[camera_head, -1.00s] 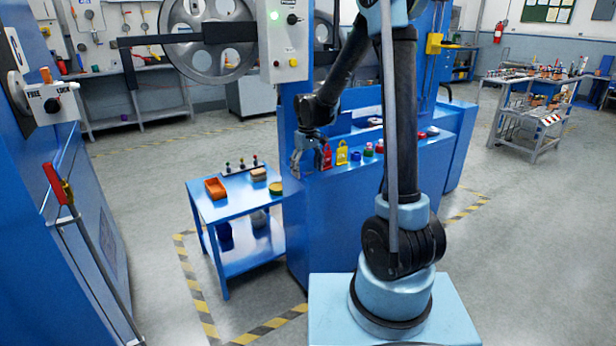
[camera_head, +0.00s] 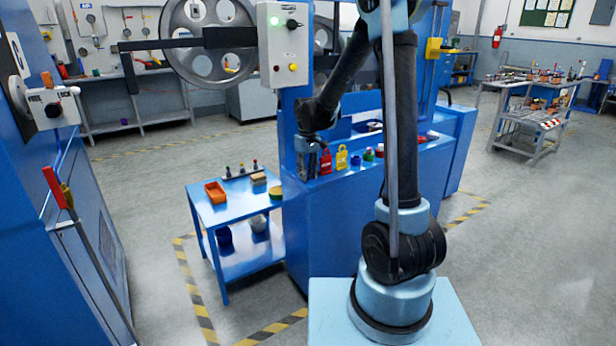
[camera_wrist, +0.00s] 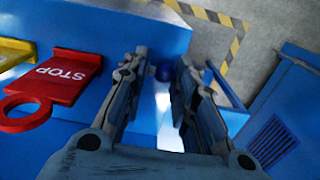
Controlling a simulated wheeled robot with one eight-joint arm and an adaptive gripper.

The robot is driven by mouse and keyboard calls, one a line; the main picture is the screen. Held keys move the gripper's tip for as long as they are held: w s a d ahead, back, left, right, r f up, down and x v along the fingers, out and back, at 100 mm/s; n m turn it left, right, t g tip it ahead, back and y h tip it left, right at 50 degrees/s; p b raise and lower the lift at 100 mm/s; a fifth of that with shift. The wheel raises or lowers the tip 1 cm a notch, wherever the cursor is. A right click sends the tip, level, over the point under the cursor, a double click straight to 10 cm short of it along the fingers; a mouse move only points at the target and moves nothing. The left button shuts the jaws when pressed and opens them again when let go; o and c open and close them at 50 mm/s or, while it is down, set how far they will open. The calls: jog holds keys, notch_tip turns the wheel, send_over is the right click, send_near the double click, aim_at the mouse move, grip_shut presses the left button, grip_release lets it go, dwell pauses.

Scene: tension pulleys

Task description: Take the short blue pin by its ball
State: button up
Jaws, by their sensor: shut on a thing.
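My gripper (camera_head: 308,166) is at the left end of the blue machine's ledge in the head view. In the wrist view its two fingers (camera_wrist: 163,62) close in on a small dark blue ball (camera_wrist: 163,73), the ball of the short blue pin. The ball sits between the fingertips. The pin's shaft is hidden, and the pin cannot be made out in the head view behind my gripper.
A red STOP tag (camera_wrist: 65,76) lies left of the fingers, with a yellow tag (camera_head: 341,158) beyond it. A blue side table (camera_head: 237,203) holds an orange tray (camera_head: 215,192) and a rack of small pins (camera_head: 241,170). Striped floor tape (camera_head: 203,312) runs around it.

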jog(key=r, duration=0.7)
jog(key=shift+s+d, duration=0.15)
jog(key=shift+s, duration=0.1)
jog(key=s+d, duration=1.1)
jog(key=s, duration=0.5)
jog(key=w+d+r+m, duration=0.1)
jog(key=w+d+m, duration=0.15)
jog(key=w, duration=0.75)
jog(key=w+d+r+m, duration=0.1)
jog(key=w+d+m, duration=0.15)
jog(key=w, duration=0.75)
jog(key=w+d+r+m, duration=0.1)
jog(key=w+d+m, duration=0.15)
jog(key=w, duration=0.75)
jog(key=w+f, duration=0.1)
jog(key=w+d+f+m, duration=0.1)
jog(key=w+f, duration=0.1)
jog(key=w+d+f+m, duration=0.1)
jog(key=shift+w+f+m, duration=0.15)
jog(key=shift+f+m, duration=0.1)
jog(key=shift+f, duration=0.1)
jog(key=shift+w+f, duration=0.1)
jog(key=shift+f, duration=0.1)
